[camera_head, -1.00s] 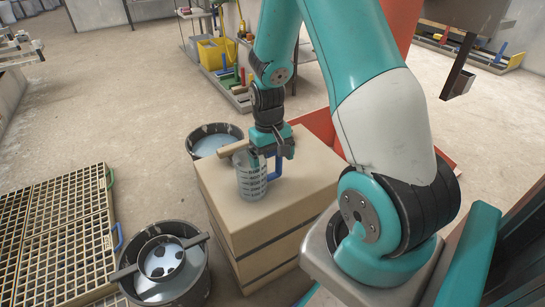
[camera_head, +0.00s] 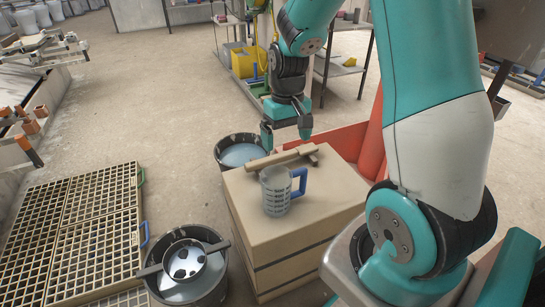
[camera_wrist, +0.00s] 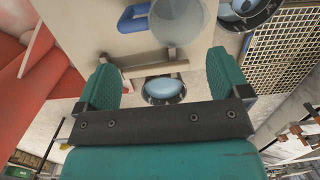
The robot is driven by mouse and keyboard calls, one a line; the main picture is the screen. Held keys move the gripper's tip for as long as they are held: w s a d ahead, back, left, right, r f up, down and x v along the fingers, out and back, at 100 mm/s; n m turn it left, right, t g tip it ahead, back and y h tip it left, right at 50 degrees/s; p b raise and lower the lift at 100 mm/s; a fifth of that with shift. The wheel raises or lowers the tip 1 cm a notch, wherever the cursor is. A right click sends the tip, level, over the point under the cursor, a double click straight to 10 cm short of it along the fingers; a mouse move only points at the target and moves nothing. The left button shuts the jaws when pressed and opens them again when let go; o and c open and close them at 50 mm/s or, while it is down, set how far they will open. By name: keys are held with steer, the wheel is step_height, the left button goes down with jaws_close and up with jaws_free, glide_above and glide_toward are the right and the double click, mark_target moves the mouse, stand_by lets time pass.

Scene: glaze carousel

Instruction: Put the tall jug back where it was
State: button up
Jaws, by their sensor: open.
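The tall jug (camera_head: 276,191), clear with dark measuring marks and a blue handle, stands upright on the tan box-like stand (camera_head: 250,222). It also shows in the wrist view (camera_wrist: 180,20), with its blue handle (camera_wrist: 134,18) to the left. My gripper (camera_head: 286,140) is open and empty, above and behind the jug, apart from it. In the wrist view my gripper (camera_wrist: 164,78) has its two teal fingers spread wide with nothing between them being held.
A wooden stick-like tool (camera_head: 280,159) lies on the stand behind the jug. A dark bucket of pale liquid (camera_head: 240,152) stands behind the stand, another bucket (camera_head: 190,280) at front left. Grid racks (camera_head: 90,230) lie left. Red panels (camera_head: 350,140) stand behind right.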

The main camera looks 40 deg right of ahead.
steer(key=s+a+r+n+t+y, duration=0.1)
steer(key=s+a+r+n, duration=0.15)
steer(key=a, duration=0.35)
steer(key=s+a+r+n, duration=0.1)
steer(key=a+r, duration=0.3)
steer(key=a, duration=0.2)
steer(key=s+a+r+n+y, duration=0.2)
steer(key=s+a+r+n, duration=0.4)
steer(key=s+a, duration=0.5)
steer(key=shift+s+a+r, duration=0.25)
steer(key=shift+s, duration=0.6)
